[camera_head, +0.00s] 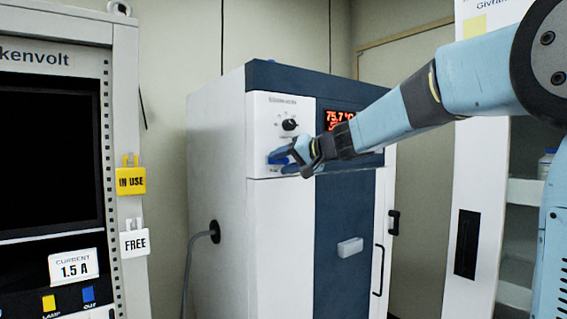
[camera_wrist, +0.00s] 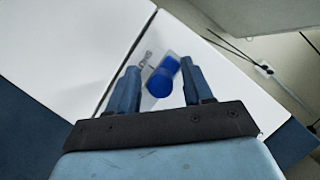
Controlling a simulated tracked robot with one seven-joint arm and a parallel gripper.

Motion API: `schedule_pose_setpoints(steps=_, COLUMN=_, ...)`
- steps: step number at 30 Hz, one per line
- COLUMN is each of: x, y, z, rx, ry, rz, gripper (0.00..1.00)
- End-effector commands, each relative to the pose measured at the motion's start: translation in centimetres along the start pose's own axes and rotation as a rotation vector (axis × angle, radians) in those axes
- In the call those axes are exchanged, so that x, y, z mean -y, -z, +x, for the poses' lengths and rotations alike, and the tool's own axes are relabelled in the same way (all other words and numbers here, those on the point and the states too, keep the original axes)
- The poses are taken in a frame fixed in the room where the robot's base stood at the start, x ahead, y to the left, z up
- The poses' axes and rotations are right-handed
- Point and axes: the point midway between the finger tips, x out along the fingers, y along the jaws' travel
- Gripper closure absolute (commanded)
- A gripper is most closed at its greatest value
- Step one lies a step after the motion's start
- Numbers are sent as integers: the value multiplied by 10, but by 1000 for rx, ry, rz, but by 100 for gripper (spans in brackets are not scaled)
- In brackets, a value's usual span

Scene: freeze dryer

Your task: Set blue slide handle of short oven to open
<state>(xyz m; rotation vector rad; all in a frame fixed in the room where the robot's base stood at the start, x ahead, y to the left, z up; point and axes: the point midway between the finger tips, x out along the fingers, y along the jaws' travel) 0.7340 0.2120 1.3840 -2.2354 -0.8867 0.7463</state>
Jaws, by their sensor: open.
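The short oven (camera_head: 275,220) stands in the middle of the head view, with a white left part and a dark blue door. Its blue slide handle (camera_head: 278,160) is on the white panel below a black knob, partly hidden by my gripper (camera_head: 293,157). In the wrist view the blue slide handle (camera_wrist: 162,78) is a round blue knob on a blue-and-pale strip. It lies between the two fingers of my gripper (camera_wrist: 160,85), which are open, with a gap on each side. I cannot tell how far the fingertips are from the panel.
A black knob (camera_head: 290,124) and a red display (camera_head: 340,119) are on the oven's upper front. A tall rack (camera_head: 125,90) with IN USE (camera_head: 131,180) and FREE (camera_head: 134,243) tags stands at left. A white cabinet (camera_head: 470,220) stands at right. A cable (camera_head: 190,262) runs from the oven's side.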

Motion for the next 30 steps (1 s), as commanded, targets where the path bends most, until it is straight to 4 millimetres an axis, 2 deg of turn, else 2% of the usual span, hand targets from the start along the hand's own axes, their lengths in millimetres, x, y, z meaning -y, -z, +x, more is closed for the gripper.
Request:
schedule_pose_setpoints(steps=6, x=0, y=0, z=0, rx=0, ry=0, rz=0, gripper=51)
schedule_pose_setpoints(steps=21, x=-1, y=0, z=0, rx=0, ry=-1, rz=0, gripper=99)
schedule_pose_setpoints(steps=30, x=-1, y=0, z=0, rx=-1, ry=-1, rz=0, gripper=100)
